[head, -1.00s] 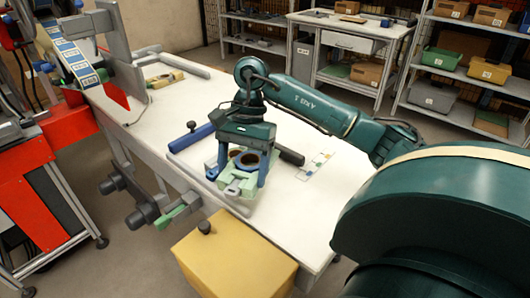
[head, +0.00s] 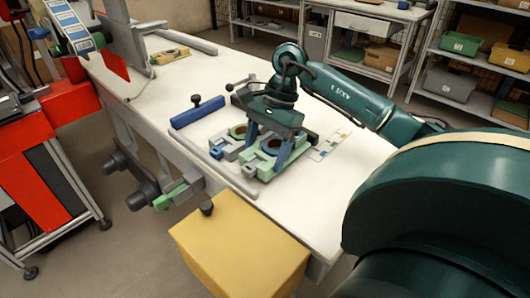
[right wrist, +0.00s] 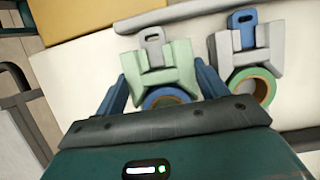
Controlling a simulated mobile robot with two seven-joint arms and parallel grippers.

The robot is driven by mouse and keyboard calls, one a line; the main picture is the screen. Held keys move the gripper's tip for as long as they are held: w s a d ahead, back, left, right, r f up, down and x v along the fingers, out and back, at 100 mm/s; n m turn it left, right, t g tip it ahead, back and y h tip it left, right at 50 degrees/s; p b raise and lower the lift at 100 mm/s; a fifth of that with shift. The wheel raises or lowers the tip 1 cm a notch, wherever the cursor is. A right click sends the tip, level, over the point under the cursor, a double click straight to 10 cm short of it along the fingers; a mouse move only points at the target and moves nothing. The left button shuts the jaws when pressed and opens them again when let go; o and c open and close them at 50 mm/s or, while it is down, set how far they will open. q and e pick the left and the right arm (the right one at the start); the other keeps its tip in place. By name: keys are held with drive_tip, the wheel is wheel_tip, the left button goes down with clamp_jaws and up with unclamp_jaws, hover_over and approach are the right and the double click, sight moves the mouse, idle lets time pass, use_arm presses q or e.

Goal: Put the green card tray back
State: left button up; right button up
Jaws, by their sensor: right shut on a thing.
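The green card tray (head: 257,166) is a pale green notched holder with a grey tab at its front and a round reel in it. It also shows in the right wrist view (right wrist: 181,62), where a blue ring sits in its notch. My right gripper (head: 266,156) is shut on the green tray, with one blue finger on each side. The tray is at or just above the white table; I cannot tell if it touches. A grey tray (head: 220,150) with a blue tab and green-rimmed reel stands close beside it on the left. My left gripper is not in view.
A blue bar with a knob (head: 198,110) lies behind the trays on the white table (head: 345,165). A flat card strip (head: 330,145) lies to the right. A yellow box (head: 240,250) stands at the table's front edge. Shelves with bins fill the back.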

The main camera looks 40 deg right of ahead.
drive_tip(key=shift+f, duration=0.75)
drive_tip(key=shift+f, duration=0.1)
drive_tip(key=o, duration=1.1)
drive_tip(key=shift+c, duration=0.2)
